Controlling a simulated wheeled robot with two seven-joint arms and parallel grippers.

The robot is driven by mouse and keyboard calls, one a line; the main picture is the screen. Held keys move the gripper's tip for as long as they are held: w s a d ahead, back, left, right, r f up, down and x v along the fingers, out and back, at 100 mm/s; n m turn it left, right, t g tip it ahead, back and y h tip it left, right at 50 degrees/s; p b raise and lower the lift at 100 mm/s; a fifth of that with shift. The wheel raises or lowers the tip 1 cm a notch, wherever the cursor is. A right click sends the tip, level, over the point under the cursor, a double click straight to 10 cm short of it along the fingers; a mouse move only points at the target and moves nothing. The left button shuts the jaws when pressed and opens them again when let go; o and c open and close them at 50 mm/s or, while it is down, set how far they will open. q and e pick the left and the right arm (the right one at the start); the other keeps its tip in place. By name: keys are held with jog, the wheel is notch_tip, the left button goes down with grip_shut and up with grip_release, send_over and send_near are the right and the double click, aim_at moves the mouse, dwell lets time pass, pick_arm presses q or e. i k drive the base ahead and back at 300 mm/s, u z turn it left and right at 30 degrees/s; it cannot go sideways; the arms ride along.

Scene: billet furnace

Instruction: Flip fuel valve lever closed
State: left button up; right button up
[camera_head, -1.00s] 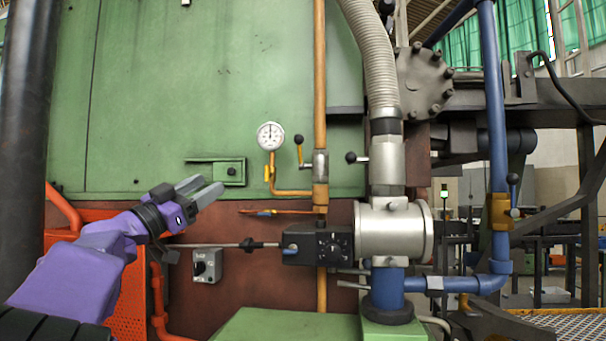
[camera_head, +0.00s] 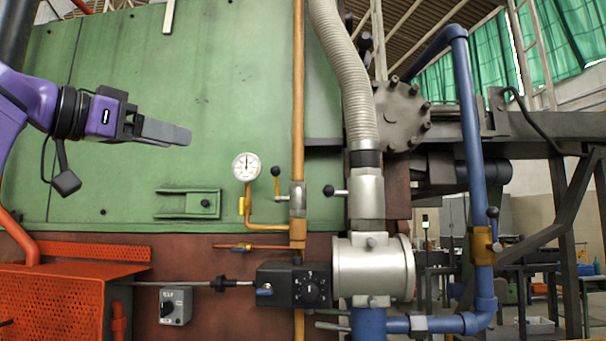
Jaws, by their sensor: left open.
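A small lever with a dark ball knob (camera_head: 276,171) stands upright beside the silver valve body (camera_head: 297,199) on the yellow pipe (camera_head: 298,90). A second lever with a black ball knob (camera_head: 329,190) sticks out left from the silver pipe fitting, roughly level. A third lever with a dark knob (camera_head: 492,212) stands upright at the yellow valve on the blue pipe. I cannot tell from labels which one is the fuel valve. My left gripper (camera_head: 185,134) is open, empty and seen edge-on, up and left of the levers, touching none. My right gripper is not in view.
A round gauge (camera_head: 246,166) on a bent yellow pipe stands left of the yellow pipe's lever. A grey corrugated hose (camera_head: 345,75) runs down to the silver fitting. An orange perforated box (camera_head: 55,305) fills the lower left. The green panel before my gripper is mostly flat.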

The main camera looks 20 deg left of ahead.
aim_at(275, 170)
jog(key=i, duration=0.9)
